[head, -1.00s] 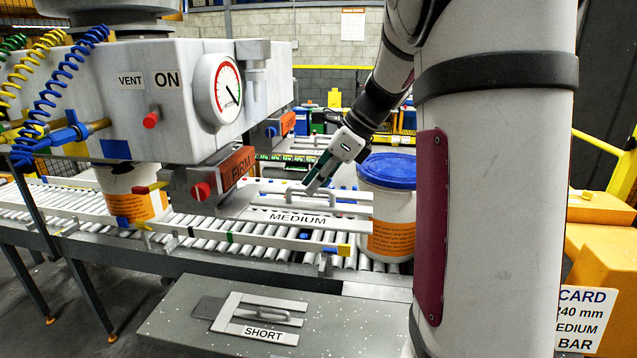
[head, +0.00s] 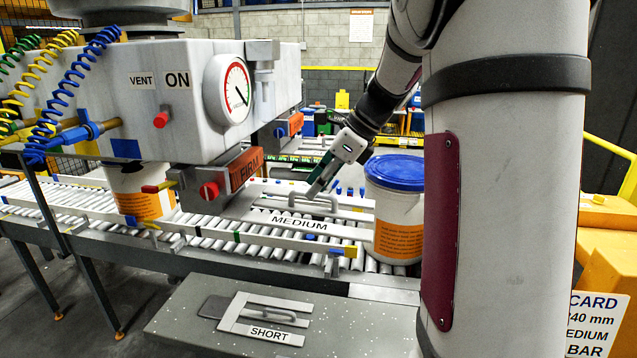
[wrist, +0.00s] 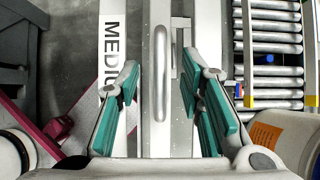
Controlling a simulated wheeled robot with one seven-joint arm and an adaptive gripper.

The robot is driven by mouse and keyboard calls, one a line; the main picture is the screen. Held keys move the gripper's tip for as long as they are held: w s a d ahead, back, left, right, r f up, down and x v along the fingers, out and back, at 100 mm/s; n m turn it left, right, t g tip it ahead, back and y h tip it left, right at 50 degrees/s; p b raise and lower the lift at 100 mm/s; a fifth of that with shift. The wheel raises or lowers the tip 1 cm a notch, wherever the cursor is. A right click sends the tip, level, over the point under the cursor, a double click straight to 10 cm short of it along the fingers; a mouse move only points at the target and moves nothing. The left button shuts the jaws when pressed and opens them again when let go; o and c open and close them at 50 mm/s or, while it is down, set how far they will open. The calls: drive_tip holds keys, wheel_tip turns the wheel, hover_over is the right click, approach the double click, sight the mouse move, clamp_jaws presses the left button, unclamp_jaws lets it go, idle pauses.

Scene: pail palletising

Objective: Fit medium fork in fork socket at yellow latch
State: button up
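The medium fork (head: 299,223) is a pale flat fork with a MEDIUM label and a raised grey handle. It lies across the roller conveyor in the head view, left of the blue-lidded pail. My gripper (head: 316,191) is at the handle. In the wrist view the fork's labelled bar (wrist: 112,45) runs up the left side. The handle (wrist: 161,75) lies between the teal pads of my gripper (wrist: 160,95), which are apart with gaps on both sides. A small yellow piece (head: 350,251) sits at the conveyor's near edge; I cannot tell whether it is the latch. The fork socket is not clearly identifiable.
A blue-lidded pail (head: 394,210) stands close right of the fork. A grey machine with a gauge (head: 228,90) and an orange FIRM block (head: 245,168) overhangs the conveyor at left, above another pail (head: 140,193). A SHORT fork (head: 268,318) lies on the grey table (head: 190,330) in front.

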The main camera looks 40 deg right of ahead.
drive_tip(key=v, duration=1.2)
drive_tip(key=shift+w+r, duration=0.1)
drive_tip(key=s+a+f+n+h+b, duration=0.1)
drive_tip(key=s+a+f+n, duration=0.3)
drive_tip(key=a+n, duration=0.3)
drive_tip(key=s+a+f+n+h, duration=0.2)
drive_tip(key=s+a+n, duration=0.3)
drive_tip(key=a+n, duration=0.3)
drive_tip(key=s+a+f+n+h+b, duration=0.1)
drive_tip(key=s+a+f+n, duration=0.4)
drive_tip(key=a+n, duration=0.3)
drive_tip(key=n, duration=0.4)
drive_tip(key=shift+a+f+n+b, duration=0.15)
drive_tip(key=shift+f+n+b, duration=0.15)
drive_tip(key=shift+f+b, duration=0.05)
